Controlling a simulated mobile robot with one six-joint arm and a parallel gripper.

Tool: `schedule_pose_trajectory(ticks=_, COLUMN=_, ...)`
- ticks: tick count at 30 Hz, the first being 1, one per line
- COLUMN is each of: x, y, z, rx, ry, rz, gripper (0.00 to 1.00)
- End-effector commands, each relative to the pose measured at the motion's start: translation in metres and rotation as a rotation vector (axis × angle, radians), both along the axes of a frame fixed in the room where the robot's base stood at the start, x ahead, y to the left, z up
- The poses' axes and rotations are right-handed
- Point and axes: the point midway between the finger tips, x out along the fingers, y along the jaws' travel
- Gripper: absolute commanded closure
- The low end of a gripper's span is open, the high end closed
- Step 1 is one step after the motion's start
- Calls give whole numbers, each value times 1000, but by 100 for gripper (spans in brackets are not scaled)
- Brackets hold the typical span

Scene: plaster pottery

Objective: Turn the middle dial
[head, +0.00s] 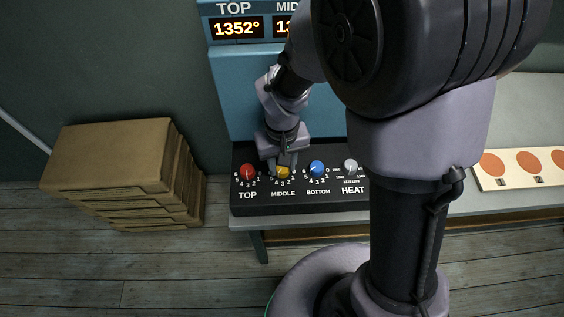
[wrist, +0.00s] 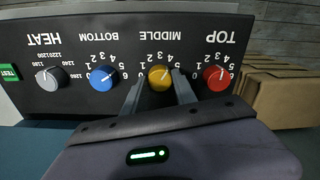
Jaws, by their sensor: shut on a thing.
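The middle dial (head: 282,173) is a yellow knob on the black control panel (head: 300,203), above the word MIDDLE. It also shows in the wrist view (wrist: 160,76), where the picture is upside down, with a numbered scale around it. My gripper (head: 283,162) reaches down to it. In the wrist view its two fingers (wrist: 158,86) stand on either side of the yellow knob, shut on it. The exact pointer setting is hard to read.
A red TOP dial (head: 248,172) sits close on the left. A blue BOTTOM dial (head: 317,168) and a grey HEAT dial (head: 350,166) are on the right. A display (head: 237,27) reads TOP 1352°. Stacked brown boxes (head: 110,160) stand left of the panel. A green TEST button (wrist: 9,73) shows at the panel's edge.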

Motion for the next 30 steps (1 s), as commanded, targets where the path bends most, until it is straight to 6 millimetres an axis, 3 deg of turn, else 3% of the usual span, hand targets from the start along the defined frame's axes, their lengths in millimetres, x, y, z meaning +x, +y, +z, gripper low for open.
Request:
schedule_pose_trajectory(ticks=3, x=-1, y=0, z=-1, rx=0, ry=2, rz=-1, gripper=100)
schedule_pose_trajectory(ticks=4, x=-1, y=0, z=-1, rx=0, ry=2, rz=-1, gripper=63)
schedule_pose_trajectory(ticks=7, x=-1, y=0, z=0, rx=0, ry=2, rz=-1, gripper=45)
schedule_pose_trajectory(ticks=15, x=0, y=0, z=0, rx=0, ry=1, rz=-1, gripper=45)
schedule_pose_trajectory(ticks=18, x=0, y=0, z=10, rx=0, ry=-1, rz=-1, gripper=45)
schedule_pose_trajectory(ticks=20, x=0, y=0, z=24, rx=1, ry=-3, rz=-1, gripper=45)
schedule_pose_trajectory(ticks=30, x=1, y=0, z=136, rx=1, ry=-3, rz=-1, gripper=45)
